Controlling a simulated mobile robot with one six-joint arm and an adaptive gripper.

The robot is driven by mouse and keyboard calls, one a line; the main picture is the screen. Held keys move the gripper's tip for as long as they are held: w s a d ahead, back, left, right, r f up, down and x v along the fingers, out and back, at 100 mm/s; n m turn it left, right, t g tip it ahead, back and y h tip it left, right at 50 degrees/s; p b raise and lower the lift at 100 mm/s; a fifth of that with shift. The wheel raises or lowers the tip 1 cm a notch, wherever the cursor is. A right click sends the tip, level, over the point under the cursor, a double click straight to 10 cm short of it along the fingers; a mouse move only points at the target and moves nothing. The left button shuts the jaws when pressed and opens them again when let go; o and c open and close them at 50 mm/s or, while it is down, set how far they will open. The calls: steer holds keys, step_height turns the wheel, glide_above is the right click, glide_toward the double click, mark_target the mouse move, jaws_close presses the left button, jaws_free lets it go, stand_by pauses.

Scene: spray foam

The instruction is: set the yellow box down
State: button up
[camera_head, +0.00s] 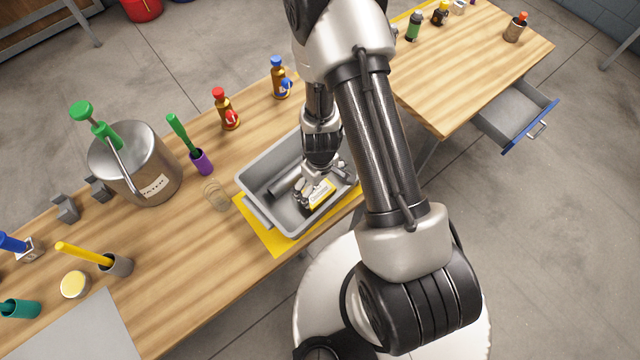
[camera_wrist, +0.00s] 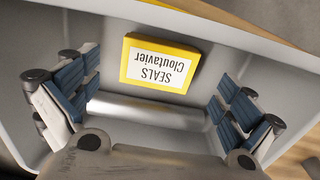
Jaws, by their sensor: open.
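The yellow box (camera_head: 320,194) with a white label lies inside the grey bin (camera_head: 262,217). In the wrist view the yellow box (camera_wrist: 158,64) shows its label "SEALS Cloutavier" upside down. My gripper (camera_head: 317,188) reaches down into the bin, over the box. In the wrist view my gripper (camera_wrist: 152,95) is open, with one blue-padded finger on each side and clear gaps between them and the box. The box's underside is hidden, so its exact contact with the bin floor cannot be seen.
The bin stands on a yellow mat (camera_head: 257,236) on the wooden table (camera_head: 190,275). A red-capped bottle (camera_head: 226,110), a blue-capped bottle (camera_head: 280,80) and a clear glass (camera_head: 215,196) stand close by. A large metal pot (camera_head: 140,165) is further left. An open drawer (camera_head: 515,113) is at right.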

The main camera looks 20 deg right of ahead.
step_height(320, 180, up, 6)
steer(key=p, duration=0.5)
step_height(320, 180, up, 24)
steer(key=r+m+t, duration=0.1)
steer(key=m+t, duration=0.1)
glide_above(320, 194)
steer(key=w+a, duration=0.1)
steer(key=w, duration=0.1)
steer(key=s+r+m+t, duration=0.2)
steer(key=s+r, duration=1.3)
steer(key=r, duration=0.1)
steer(key=shift+d+r+m+t, duration=0.15)
steer(key=shift+m+t, duration=0.15)
step_height(320, 194, down, 15)
steer(key=b, duration=1.5)
